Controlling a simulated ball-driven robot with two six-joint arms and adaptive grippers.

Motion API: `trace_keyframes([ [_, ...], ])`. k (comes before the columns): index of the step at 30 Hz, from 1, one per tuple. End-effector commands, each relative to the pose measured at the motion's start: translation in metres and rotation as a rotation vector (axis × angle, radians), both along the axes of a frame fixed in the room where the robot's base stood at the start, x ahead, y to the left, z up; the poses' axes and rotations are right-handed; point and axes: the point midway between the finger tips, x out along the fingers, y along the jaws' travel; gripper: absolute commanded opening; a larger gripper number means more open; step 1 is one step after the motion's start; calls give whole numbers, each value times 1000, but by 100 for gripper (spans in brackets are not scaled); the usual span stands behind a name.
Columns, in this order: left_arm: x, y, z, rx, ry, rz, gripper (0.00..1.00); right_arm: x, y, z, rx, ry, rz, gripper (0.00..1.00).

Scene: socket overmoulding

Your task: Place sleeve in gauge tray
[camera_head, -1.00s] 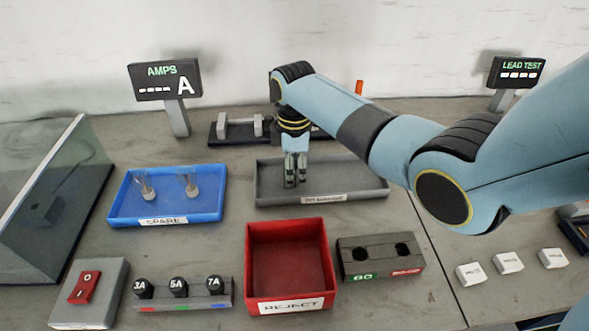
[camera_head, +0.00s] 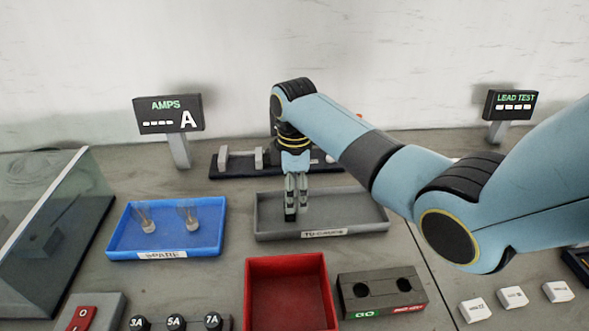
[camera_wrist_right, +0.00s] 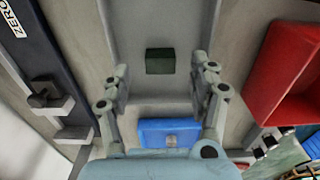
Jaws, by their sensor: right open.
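The grey gauge tray (camera_head: 350,226), with a white label on its front wall, stands at the back middle. A small dark green block, which looks like the sleeve (camera_wrist_right: 160,61), shows in the right wrist view over the tray floor. My right gripper (camera_head: 297,212) points down into the tray, left of its middle. In the right wrist view my right gripper (camera_wrist_right: 162,82) is open, with its fingers apart on either side of the block and clear gaps between. The head view barely shows the block behind the fingers. My left gripper is out of view.
A blue spare tray (camera_head: 165,250) holding two clear pieces stands to the left. A red reject bin (camera_head: 290,262) and a grey two-hole block (camera_head: 382,290) stand in front. A dark fixture (camera_head: 225,165) lies behind the gauge tray. My right arm covers the right side.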

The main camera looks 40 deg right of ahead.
Motion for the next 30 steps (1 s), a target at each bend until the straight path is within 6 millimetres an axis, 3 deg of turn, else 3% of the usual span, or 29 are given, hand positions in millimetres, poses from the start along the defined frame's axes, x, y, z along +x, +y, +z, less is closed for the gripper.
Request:
trace_keyframes([
  [6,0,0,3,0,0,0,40,1,0,51,-2,-5,-1,61],
  [12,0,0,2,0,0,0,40,0,0,76,-1,-1,0,61],
  [30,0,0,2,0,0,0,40,0,0,82,0,0,-1,61],
])
